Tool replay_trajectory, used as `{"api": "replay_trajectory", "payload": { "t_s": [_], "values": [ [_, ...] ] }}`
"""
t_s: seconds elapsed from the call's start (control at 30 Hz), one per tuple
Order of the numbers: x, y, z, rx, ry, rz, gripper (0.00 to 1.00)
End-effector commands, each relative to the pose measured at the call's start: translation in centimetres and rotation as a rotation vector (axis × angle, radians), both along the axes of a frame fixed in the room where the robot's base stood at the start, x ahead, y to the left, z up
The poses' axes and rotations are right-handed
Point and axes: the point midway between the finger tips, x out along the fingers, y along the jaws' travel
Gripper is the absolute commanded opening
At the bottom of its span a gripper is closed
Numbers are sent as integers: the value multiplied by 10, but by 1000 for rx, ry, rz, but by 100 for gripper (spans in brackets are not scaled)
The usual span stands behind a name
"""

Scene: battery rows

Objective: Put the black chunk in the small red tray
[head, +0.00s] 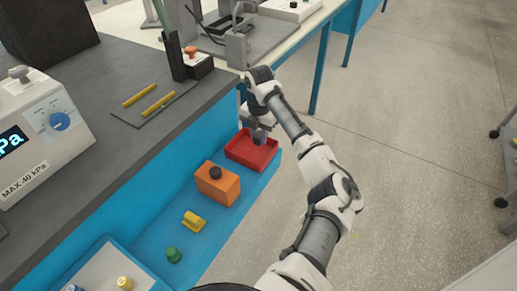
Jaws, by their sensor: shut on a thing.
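The small red tray (268,161) lies on the blue lower shelf, at its far end. The visible tray floor is bare.
An orange block (224,188) with a black knob stands close to the tray, with a yellow piece (194,222) and a green piece (173,254) nearer me. A grey worktop (150,65) rises to the left.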

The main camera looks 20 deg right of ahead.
Motion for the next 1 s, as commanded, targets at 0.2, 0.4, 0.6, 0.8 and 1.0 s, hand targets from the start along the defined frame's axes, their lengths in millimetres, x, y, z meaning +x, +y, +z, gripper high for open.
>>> {"api": "replay_trajectory", "payload": {
  "t_s": [0.2, 0.4, 0.6, 0.8, 1.0],
  "values": [
    [0, -1, -27, -1, 0, -2, 3],
    [-1, -1, -45, 0, 1, -2, 3],
    [0, 0, -71, -1, 1, 0, 3],
    [0, 0, -71, -1, -1, 0, 3],
    [0, 0, -73, -1, -1, 0, 34]
  ]
}}
